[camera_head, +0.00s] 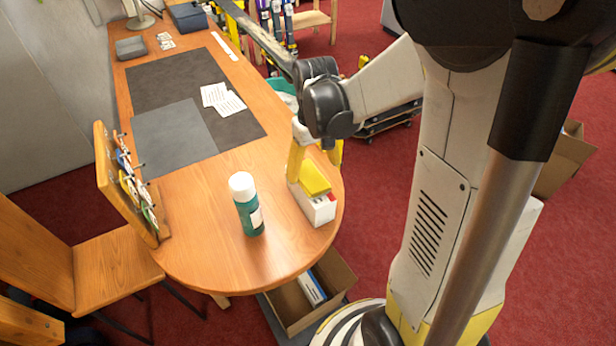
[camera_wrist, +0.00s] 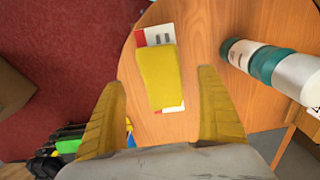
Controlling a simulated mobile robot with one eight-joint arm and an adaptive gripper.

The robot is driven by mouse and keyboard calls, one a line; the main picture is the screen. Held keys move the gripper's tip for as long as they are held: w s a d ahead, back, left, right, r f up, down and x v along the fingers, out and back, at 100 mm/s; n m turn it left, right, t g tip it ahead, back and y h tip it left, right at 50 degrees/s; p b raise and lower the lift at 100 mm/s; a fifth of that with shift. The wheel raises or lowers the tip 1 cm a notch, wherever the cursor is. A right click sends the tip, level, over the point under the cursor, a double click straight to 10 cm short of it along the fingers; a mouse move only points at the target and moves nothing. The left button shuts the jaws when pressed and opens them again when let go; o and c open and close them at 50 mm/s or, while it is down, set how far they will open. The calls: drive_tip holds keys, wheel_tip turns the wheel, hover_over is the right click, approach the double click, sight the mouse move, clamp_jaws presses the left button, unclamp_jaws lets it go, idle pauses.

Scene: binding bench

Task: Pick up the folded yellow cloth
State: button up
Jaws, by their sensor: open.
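The folded yellow cloth (camera_head: 315,178) lies on top of a white box (camera_head: 318,210) with a red patch, near the rounded end of the wooden bench. In the wrist view the cloth (camera_wrist: 160,76) is a yellow block on the box (camera_wrist: 152,36), whose ends show beyond it. My gripper (camera_head: 315,160) is at the cloth, above the bench end. In the wrist view its two yellow fingers (camera_wrist: 163,105) are spread wide, one on each side of the cloth's near end, with nothing held. The head view partly hides the far finger.
A green bottle with a white cap (camera_head: 248,205) stands on the bench left of the box; it lies right of my gripper in the wrist view (camera_wrist: 265,62). A wooden rack (camera_head: 128,185) stands at the bench's left edge. A cardboard box (camera_head: 312,292) is below.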

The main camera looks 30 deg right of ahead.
sight(312, 179)
wheel_tip(312, 179, down, 5)
drive_tip(key=shift+a+r+b, duration=0.1)
drive_tip(key=shift+b, duration=0.45)
drive_tip(key=shift+c, duration=0.2)
drive_tip(key=c, duration=1.1)
wheel_tip(312, 179, up, 4)
drive_tip(key=shift+r+p, duration=0.15)
drive_tip(key=shift+p, duration=0.5)
drive_tip(key=s+d+r+p, duration=0.1)
drive_tip(key=s+r+p, duration=0.1)
drive_tip(key=s+r, duration=0.4)
drive_tip(key=shift+s+d+r, duration=0.35)
drive_tip(key=shift+s, duration=2.4)
